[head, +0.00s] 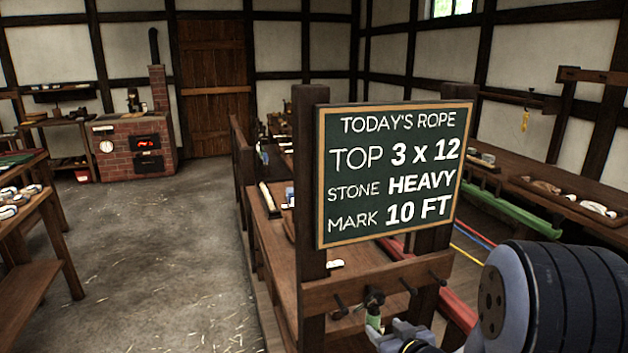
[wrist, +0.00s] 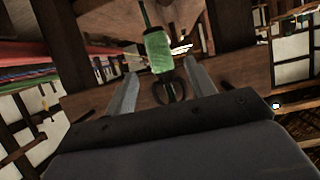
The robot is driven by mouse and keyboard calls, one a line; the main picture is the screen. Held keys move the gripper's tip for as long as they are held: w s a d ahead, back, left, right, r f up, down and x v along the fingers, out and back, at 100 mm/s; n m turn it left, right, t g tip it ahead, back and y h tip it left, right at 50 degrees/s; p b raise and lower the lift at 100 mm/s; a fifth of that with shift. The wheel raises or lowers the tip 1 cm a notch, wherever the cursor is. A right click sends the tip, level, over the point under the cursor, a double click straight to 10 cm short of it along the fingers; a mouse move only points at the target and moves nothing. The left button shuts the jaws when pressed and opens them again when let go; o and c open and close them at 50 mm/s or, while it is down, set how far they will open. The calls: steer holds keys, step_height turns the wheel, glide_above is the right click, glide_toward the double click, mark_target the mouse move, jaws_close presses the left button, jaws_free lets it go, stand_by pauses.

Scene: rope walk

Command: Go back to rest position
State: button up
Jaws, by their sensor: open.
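My gripper (head: 392,335) is at the bottom of the head view, in front of the low wooden crossbar below the chalkboard. In the wrist view my gripper (wrist: 160,73) is open, with its two grey fingers apart. A small green cylindrical piece (wrist: 158,50) shows just beyond and between the fingertips, with a thin green strand running from it. It also shows in the head view (head: 373,321), just below a dark fitting on the crossbar. The fingers are not closed on it; I cannot tell whether they touch it.
The crossbar (head: 325,295) carries dark hooks. The chalkboard (head: 394,172) reads top 3 x 12, stone heavy, mark 10 ft. A workbench (head: 545,190) runs along the right. A brick stove (head: 130,145) stands at back left.

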mark_target(376, 320)
steer(key=x, duration=0.6)
steer(key=shift+w+a+f, duration=0.1)
steer(key=shift+w, duration=0.15)
steer(key=shift+w+p, duration=0.25)
steer(key=shift+p, duration=0.1)
steer(key=shift+s+p, duration=0.3)
steer(key=shift+s, duration=0.05)
